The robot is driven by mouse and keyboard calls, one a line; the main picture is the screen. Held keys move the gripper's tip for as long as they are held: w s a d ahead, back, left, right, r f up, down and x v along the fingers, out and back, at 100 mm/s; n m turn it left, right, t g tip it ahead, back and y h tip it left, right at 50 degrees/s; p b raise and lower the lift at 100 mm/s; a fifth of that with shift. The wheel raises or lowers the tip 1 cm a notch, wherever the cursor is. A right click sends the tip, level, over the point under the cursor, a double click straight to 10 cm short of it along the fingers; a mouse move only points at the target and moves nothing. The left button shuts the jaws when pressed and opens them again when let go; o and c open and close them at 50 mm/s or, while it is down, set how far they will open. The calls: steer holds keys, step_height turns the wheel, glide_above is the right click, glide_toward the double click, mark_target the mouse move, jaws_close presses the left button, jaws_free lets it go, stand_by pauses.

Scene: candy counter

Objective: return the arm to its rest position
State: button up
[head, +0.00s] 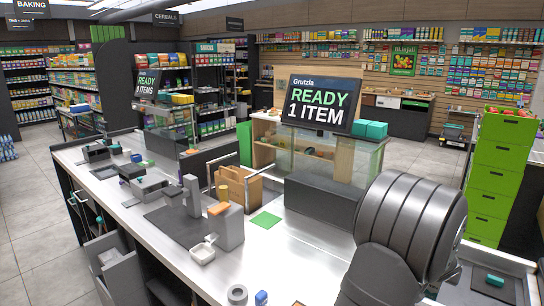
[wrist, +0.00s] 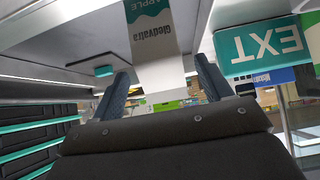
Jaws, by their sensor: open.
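My gripper (wrist: 161,68) shows in the wrist view, with its two blue-grey fingers spread apart and nothing held between them. The wrist view looks upside down. Behind the gap hangs or stands a grey and teal panel with inverted lettering (wrist: 160,40). In the head view my grey arm fills the lower right, over the right part of the counter (head: 290,240). The fingers are not visible there.
A dark sign reading READY 1 ITEM (head: 318,103) stands behind the counter. A black box (head: 322,198), a green square (head: 265,221), a brown paper bag (head: 238,184) and grey devices (head: 226,225) sit on the counter. Green drawers (head: 500,170) stand at the right.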

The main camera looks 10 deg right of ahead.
steer(key=x, duration=0.6)
steer(key=shift+f, duration=0.25)
steer(key=r, duration=0.5)
steer(key=shift+s, duration=0.2)
steer(key=shift+s+d+r, duration=0.1)
steer(key=shift+s+r, duration=0.05)
steer(key=shift+s, duration=0.3)
